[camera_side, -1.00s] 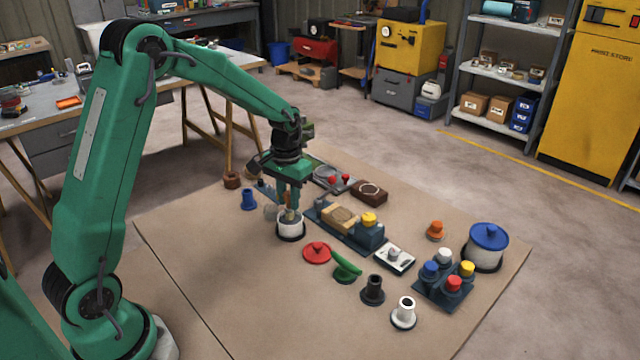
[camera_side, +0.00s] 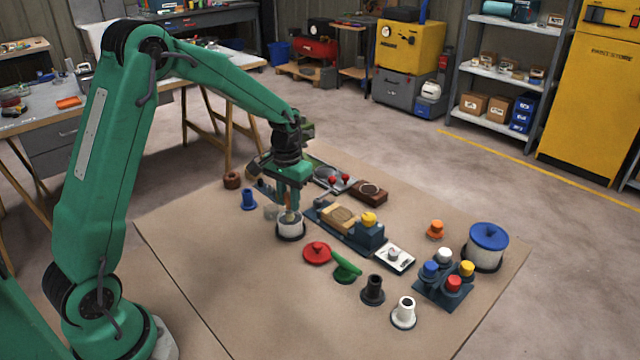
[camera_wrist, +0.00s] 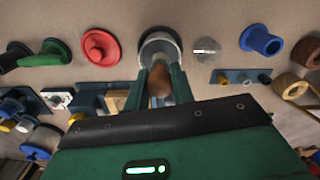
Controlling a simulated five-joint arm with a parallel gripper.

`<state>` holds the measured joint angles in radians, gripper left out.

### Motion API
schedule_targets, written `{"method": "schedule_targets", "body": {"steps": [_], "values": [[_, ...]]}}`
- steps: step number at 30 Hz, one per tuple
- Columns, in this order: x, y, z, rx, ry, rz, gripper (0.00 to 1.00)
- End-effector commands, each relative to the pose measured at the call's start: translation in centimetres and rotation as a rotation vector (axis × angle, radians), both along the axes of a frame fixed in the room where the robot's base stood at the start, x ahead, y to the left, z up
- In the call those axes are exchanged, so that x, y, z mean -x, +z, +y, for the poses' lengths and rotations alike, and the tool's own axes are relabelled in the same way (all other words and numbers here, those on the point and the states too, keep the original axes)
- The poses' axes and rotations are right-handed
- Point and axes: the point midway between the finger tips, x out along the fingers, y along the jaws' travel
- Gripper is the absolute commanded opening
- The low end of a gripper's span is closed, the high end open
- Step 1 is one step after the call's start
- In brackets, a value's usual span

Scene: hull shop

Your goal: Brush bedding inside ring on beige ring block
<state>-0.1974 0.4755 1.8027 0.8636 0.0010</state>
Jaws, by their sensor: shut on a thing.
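A white pot (camera_side: 292,229) with a dark base stands on the mat at the left, with a brown wooden handle, seemingly the brush (camera_wrist: 160,82), upright in its mouth. My gripper (camera_side: 290,205) points down over the pot and is shut on this handle. The handle's lower end and any bristles are hidden in the pot (camera_wrist: 174,38). The beige ring block (camera_side: 338,217) sits on a dark blue-grey base just right of the pot. In the wrist view the block (camera_wrist: 114,101) is partly hidden behind my gripper.
A red lidded disc (camera_side: 317,253), a green curved part (camera_side: 347,268) and black (camera_side: 373,290) and white (camera_side: 404,312) flanged parts lie in front. A blue flanged part (camera_side: 249,199) stands left of the pot. The front left of the mat (camera_side: 225,275) is free.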

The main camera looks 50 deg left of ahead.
Motion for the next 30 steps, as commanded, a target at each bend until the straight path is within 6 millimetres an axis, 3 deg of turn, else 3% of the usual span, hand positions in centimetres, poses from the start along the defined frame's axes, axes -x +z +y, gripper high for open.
{"method": "schedule_targets", "body": {"steps": [30], "values": [[-0.01,-0.64,0.0,0.0,0.0,0.0,0.01]]}}
